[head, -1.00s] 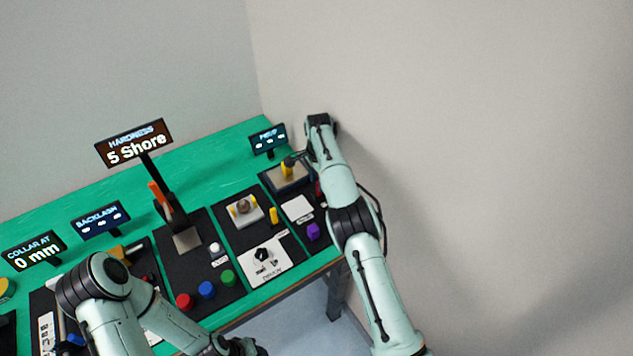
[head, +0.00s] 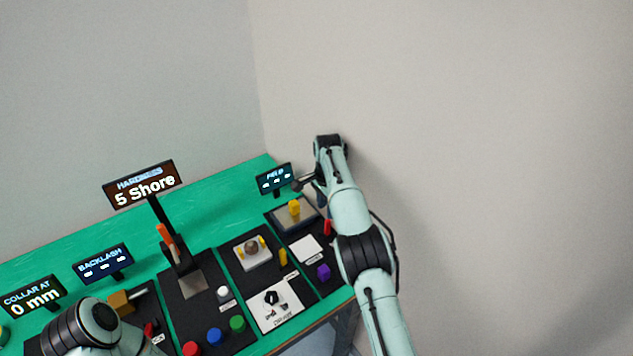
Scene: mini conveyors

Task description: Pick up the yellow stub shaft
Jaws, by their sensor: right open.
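A short yellow piece (head: 294,208) stands on the grey plate of the far-right station, under the small dark sign. An upright yellow peg (head: 283,257) stands on the black mat nearer the front. Both could be the yellow stub shaft; I cannot tell which by shape alone. My right gripper (head: 301,184) is open, small and dark, just above and behind the yellow piece on the plate, apart from it and partly hidden by my wrist. My left gripper is out of view; only part of that arm shows at the bottom left.
A holder with a brownish ball and yellow posts (head: 252,250) stands left of the peg. The hardness sign (head: 145,184) rises at left. A wall bounds the right.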

